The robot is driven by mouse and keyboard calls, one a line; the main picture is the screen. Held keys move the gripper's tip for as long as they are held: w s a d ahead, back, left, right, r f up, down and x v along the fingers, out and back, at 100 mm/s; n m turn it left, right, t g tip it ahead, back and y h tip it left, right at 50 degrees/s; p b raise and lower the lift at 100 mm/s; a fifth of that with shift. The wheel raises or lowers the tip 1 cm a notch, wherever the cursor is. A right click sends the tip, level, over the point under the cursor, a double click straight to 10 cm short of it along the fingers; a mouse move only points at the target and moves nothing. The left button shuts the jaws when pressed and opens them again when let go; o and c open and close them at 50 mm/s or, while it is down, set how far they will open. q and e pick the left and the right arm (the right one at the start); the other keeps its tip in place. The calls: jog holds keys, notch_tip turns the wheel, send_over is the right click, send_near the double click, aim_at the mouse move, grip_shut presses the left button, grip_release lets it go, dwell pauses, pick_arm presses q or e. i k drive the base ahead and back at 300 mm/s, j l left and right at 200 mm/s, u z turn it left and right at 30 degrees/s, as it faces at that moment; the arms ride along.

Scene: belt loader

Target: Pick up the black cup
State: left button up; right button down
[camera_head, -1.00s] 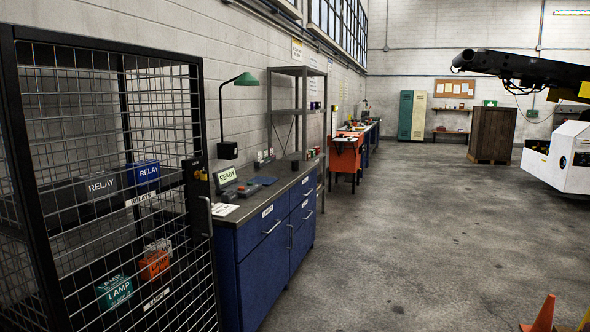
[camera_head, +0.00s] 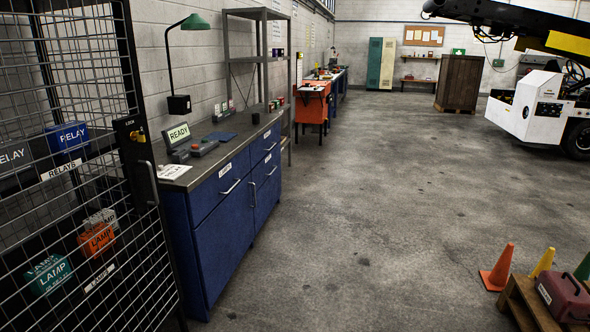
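A small dark object (camera_head: 256,118) stands near the far end of the blue workbench top (camera_head: 203,177). It may be the black cup, but it is too small to tell for sure. Neither of my grippers shows in the head view.
A wire mesh cage (camera_head: 128,170) with relay and lamp boxes stands close at left. Orange cone (camera_head: 497,268) and wooden pallet (camera_head: 522,300) are at lower right. The middle floor is clear.

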aim_at(256, 119)
jog(key=i+z, duration=0.45)
jog(key=i, duration=1.45)
jog(key=i+u, duration=0.1)
jog(key=i, duration=0.55)
jog(key=i+l+u, duration=0.1)
jog(key=i, duration=0.55)
jog(key=i+l+u, duration=0.1)
jog(key=i, duration=0.55)
